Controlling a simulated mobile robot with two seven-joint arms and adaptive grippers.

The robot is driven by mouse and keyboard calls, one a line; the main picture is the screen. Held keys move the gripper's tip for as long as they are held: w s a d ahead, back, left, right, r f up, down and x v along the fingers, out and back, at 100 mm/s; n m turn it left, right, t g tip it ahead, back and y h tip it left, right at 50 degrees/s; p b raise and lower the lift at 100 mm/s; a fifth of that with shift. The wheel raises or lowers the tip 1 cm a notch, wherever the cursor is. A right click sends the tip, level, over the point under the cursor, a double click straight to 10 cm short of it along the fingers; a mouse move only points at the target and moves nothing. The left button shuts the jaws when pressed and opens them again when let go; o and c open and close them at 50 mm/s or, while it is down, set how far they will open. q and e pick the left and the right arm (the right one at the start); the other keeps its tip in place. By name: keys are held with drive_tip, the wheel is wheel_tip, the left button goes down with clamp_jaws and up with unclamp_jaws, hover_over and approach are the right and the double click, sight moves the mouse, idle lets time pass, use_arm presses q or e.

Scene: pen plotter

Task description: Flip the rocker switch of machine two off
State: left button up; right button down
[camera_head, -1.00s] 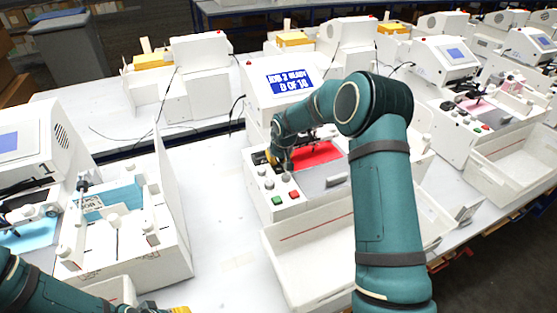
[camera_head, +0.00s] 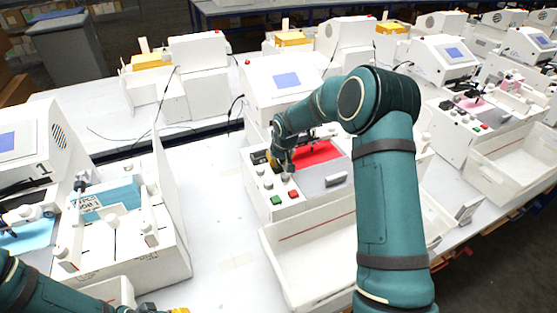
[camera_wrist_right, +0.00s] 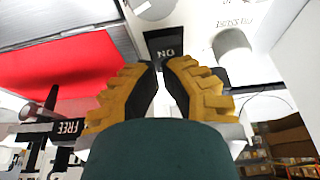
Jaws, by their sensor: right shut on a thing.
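Machine two (camera_head: 262,105) is the white plotter in the middle, with a red sheet on its bed and a plain blue screen (camera_head: 287,80) without text. My right gripper (camera_head: 273,158) is down at the left of its control panel. In the right wrist view, the yellow fingers of this gripper (camera_wrist_right: 161,68) are close together at the black rocker switch (camera_wrist_right: 165,42), which bears an upside-down "ON" mark. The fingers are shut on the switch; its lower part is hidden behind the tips. My left gripper (camera_head: 165,309) is at the bottom edge, mostly cut off.
Green (camera_head: 276,200) and red (camera_head: 293,194) buttons and grey knobs sit near the right gripper. A white open tray (camera_head: 300,262) is in front of machine two. Another plotter (camera_head: 120,262) with blue sheets stands at left. The tabletop between them is clear.

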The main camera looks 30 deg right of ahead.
drive_tip(key=shift+r, duration=0.1)
drive_tip(key=r, duration=0.1)
drive_tip(key=r+p, duration=0.1)
drive_tip(key=r, duration=0.1)
drive_tip(key=r+p, duration=0.1)
drive_tip(key=r, duration=0.1)
drive_tip(key=shift+w+r, duration=0.1)
drive_tip(key=shift+w, duration=0.3)
use_arm(q)
drive_tip(key=shift+w+r, duration=0.25)
drive_tip(key=shift+r, duration=0.7)
use_arm(e)
wheel_tip(320, 180, up, 9)
drive_tip(key=shift+s+f, duration=0.2)
drive_tip(key=shift+s, duration=0.1)
use_arm(q)
drive_tip(key=shift+s, duration=0.1)
use_arm(e)
drive_tip(key=shift+f, duration=0.1)
